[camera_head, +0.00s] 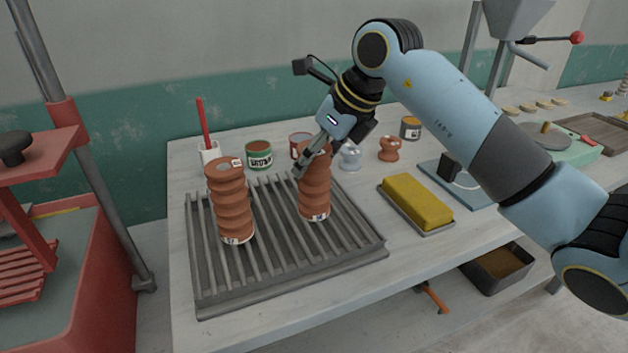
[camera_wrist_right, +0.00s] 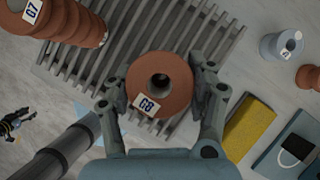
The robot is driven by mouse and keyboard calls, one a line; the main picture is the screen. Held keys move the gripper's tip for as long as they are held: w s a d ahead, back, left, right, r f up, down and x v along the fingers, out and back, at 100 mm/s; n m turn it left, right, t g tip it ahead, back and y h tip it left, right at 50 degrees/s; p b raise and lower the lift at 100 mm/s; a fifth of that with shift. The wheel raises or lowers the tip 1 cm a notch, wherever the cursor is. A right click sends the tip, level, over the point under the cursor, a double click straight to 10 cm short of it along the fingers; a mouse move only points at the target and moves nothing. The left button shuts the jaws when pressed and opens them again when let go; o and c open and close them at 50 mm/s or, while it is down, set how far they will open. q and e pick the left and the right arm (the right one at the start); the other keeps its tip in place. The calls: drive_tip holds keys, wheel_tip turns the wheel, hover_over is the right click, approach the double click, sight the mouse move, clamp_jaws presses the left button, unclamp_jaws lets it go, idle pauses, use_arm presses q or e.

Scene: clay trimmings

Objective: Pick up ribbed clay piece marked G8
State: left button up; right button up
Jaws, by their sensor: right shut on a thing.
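The ribbed clay piece marked G8 (camera_head: 315,200) is a terracotta column standing upright on the grey slatted rack (camera_head: 290,268). In the right wrist view its round top with a dark hole and the G8 label (camera_wrist_right: 145,104) faces the camera. My right gripper (camera_head: 308,158) is at its upper part, with a finger on each side, shut on it. The right gripper also shows in the wrist view (camera_wrist_right: 162,88). A similar ribbed piece (camera_head: 231,205) stands upright to the left on the rack; its label reads G7 in the wrist view (camera_wrist_right: 32,11). My left gripper is not in view.
A yellow block (camera_head: 417,200) lies on a tray right of the rack. Behind stand a white cup with a red tool (camera_head: 209,153), a green-labelled tin (camera_head: 258,155), a glassy knob piece (camera_head: 350,157) and a small clay piece (camera_head: 390,149). The table front is clear.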

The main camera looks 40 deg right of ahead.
drive_tip(key=shift+r, duration=0.1)
clamp_jaws()
